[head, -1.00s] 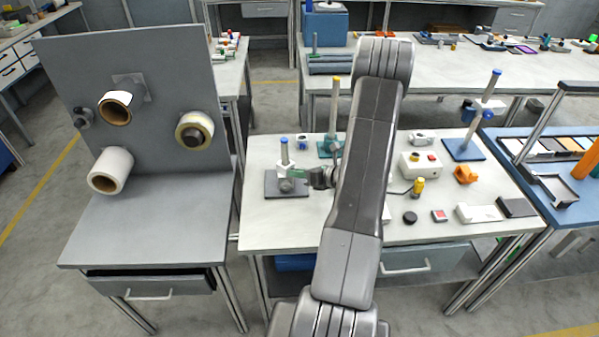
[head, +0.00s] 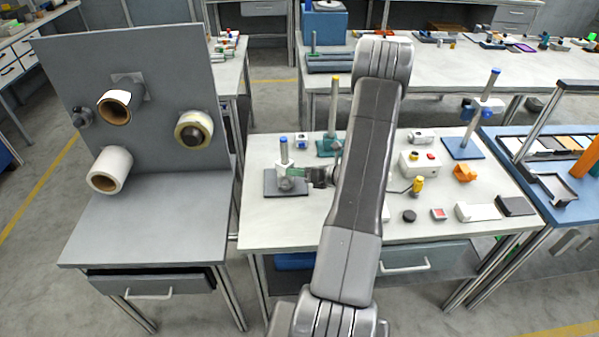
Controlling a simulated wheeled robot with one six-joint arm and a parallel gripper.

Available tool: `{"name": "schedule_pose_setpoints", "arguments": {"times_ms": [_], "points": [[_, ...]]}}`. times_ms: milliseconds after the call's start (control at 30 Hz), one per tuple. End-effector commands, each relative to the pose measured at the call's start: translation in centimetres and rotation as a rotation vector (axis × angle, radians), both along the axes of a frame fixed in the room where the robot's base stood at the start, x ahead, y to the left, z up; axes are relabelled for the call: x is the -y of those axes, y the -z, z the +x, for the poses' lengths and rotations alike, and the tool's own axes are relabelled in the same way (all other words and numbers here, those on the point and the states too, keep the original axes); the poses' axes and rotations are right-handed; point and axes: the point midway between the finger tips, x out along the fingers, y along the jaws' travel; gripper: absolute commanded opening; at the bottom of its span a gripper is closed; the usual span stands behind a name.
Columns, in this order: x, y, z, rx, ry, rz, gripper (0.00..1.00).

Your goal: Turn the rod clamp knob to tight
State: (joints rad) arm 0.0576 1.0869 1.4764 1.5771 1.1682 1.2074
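A short upright rod with a blue cap (head: 284,149) stands on a dark grey base plate (head: 272,190) at the left of the light work table. A pale clamp body (head: 285,169) sits low around this rod. My gripper (head: 300,176) reaches in from the right at the clamp's right side, with greenish parts at its tip. The clamp knob is not clearly visible; it seems hidden at the gripper's tip. At this size I cannot tell whether the fingers are closed on it or only beside it. My arm crosses the table's middle.
A green-based stand (head: 332,110) with a yellow-topped rod stands just behind my gripper. A blue-based stand (head: 464,149) holds another rod clamp at the right. A control box (head: 419,164) and small parts lie right of my arm. The table's front-left is clear.

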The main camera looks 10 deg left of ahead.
Motion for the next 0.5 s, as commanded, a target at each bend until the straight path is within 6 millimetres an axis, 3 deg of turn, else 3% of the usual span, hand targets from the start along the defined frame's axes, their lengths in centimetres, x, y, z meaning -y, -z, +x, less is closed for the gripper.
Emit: {"name": "schedule_pose_setpoints", "arguments": {"times_ms": [267,500], "points": [[0.4,-0.1,-0.1,0.001,0.001,0.0,0.45],[4.1,-1.2,-1.1,0.003,0.004,0.0,0.45]]}}
